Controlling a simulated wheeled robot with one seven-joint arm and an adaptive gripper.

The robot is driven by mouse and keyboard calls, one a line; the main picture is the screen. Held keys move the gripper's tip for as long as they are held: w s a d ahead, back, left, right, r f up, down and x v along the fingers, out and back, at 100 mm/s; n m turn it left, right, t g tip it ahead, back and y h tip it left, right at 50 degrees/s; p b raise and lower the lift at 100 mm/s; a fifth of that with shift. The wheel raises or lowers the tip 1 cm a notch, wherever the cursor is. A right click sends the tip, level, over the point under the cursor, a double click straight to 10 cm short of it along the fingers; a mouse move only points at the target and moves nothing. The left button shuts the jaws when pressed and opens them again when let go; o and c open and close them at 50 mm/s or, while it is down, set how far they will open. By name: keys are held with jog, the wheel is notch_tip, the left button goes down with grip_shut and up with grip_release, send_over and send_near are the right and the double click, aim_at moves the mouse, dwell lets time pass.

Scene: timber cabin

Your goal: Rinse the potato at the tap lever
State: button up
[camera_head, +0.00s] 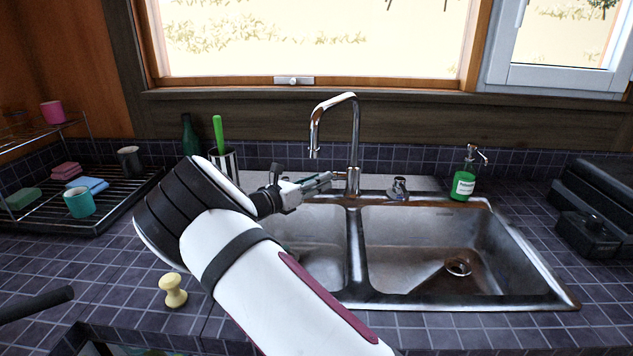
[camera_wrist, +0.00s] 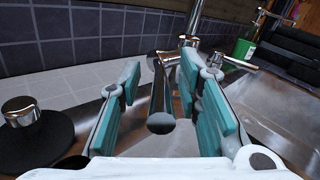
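The chrome tap (camera_head: 353,150) stands behind the sink; part of it shows at the top of the wrist view (camera_wrist: 193,18). In the wrist view a metal rod, seemingly the tap lever (camera_wrist: 160,95), points towards me with its dark round end between my fingers. My gripper (camera_head: 328,179) is beside the tap's lower body, at its left. In the wrist view its teal-padded fingers (camera_wrist: 172,95) are spread, with visible gaps to the rod.
The steel double sink (camera_head: 357,270) has its right basin empty. A green soap bottle (camera_head: 464,185) stands behind it. A chrome-topped black knob (camera_wrist: 20,112) is near my gripper. At left are a utensil cup (camera_head: 228,166), a drying rack (camera_head: 110,215) and a yellow knobbed object (camera_head: 173,290).

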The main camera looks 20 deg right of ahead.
grip_shut()
jog(key=shift+r, duration=0.1)
jog(key=shift+d+r+g+y+p, duration=0.15)
jog(key=shift+r+g+y+p, duration=0.25)
jog(key=shift+r+y+p, duration=0.25)
jog(key=shift+f, duration=0.2)
grip_release()
